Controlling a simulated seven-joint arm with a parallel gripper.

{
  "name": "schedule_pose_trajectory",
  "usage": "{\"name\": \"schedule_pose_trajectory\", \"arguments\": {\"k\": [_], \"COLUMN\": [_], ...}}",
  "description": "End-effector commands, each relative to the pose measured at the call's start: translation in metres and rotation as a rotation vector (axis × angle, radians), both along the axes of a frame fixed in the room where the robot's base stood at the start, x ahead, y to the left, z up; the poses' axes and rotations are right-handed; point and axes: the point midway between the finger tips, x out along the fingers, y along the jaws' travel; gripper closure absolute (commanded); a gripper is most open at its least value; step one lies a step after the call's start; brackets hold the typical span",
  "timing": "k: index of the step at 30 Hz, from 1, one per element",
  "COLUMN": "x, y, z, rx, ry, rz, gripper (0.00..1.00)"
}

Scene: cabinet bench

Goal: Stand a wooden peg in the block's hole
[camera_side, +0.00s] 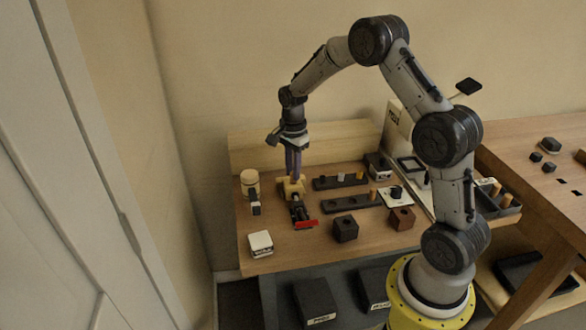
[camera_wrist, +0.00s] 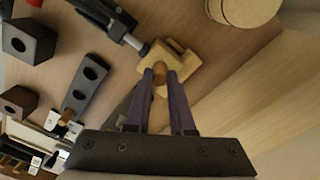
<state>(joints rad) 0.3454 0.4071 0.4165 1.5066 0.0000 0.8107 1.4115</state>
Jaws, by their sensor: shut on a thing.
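The light wooden block (camera_side: 289,190) sits on the bench in front of a dark clamp with a red end (camera_side: 305,222). In the wrist view the block (camera_wrist: 183,66) lies right beyond my fingertips, with the clamp's rod (camera_wrist: 134,42) against it. My gripper (camera_side: 293,176) points straight down over the block. In the wrist view my gripper (camera_wrist: 163,76) is shut on a wooden peg (camera_wrist: 160,77), seen between its purple fingers. The peg's lower end and the hole are hidden, so I cannot tell whether the peg is inside the hole.
Two dark hole racks (camera_side: 345,203) (camera_side: 326,184) with some pegs stand to the right. A round wooden container (camera_side: 249,180) stands to the left. A white box (camera_side: 260,243), a dark cube (camera_side: 345,229) and a brown cube (camera_side: 401,218) are near the front. A wooden backboard (camera_side: 340,134) runs behind.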

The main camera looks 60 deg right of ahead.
Motion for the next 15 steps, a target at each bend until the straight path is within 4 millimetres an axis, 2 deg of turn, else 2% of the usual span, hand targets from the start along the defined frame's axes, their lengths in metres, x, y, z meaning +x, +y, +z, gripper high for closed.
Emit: {"name": "schedule_pose_trajectory", "arguments": {"k": [15], "x": [-0.0005], "y": [0.0002], "z": [-0.0042], "rx": [0.000], "ry": [0.001], "rz": [0.000], "gripper": [1.00]}}
